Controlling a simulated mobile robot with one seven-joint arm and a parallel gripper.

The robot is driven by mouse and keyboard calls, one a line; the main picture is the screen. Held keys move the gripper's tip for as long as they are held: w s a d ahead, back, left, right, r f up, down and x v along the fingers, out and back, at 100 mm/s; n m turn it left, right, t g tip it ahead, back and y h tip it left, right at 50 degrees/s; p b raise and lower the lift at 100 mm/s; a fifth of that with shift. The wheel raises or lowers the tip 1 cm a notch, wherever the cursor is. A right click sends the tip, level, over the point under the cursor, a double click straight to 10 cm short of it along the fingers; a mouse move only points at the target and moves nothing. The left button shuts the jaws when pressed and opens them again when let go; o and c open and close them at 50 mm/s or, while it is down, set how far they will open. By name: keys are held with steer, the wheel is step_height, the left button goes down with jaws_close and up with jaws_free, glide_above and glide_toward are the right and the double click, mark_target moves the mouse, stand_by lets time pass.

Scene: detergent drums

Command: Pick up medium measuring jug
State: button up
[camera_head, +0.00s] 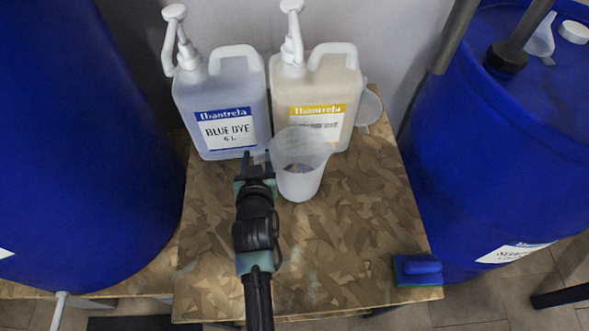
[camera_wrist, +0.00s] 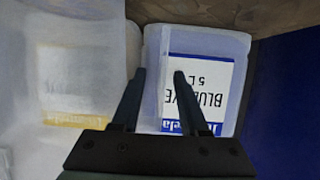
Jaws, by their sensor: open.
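A translucent measuring jug (camera_head: 300,172) stands upright on the wooden table, in front of the two pump bottles. It looks like the medium one. My gripper (camera_head: 257,158) is open at the jug's left side, where its handle is, with the fingers pointing toward the bottles. In the wrist view the jug (camera_wrist: 75,75) fills the left side, with a bottle label blurred through its wall. A pale upright strip, perhaps the handle, shows between my open fingers (camera_wrist: 160,72). I cannot tell whether they touch it.
The blue dye bottle (camera_head: 224,95) stands just beyond my fingertips, and a cream bottle (camera_head: 318,85) behind the jug. Another jug (camera_head: 369,108) is partly hidden behind it. A blue sponge (camera_head: 417,270) lies at the front right. Large blue drums (camera_head: 500,150) flank the table (camera_head: 350,235).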

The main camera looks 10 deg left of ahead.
steer(key=shift+w+a+f, duration=0.1)
steer(key=shift+w+f, duration=0.05)
steer(key=shift+w, duration=0.2)
jaws_close()
stand_by(1.2)
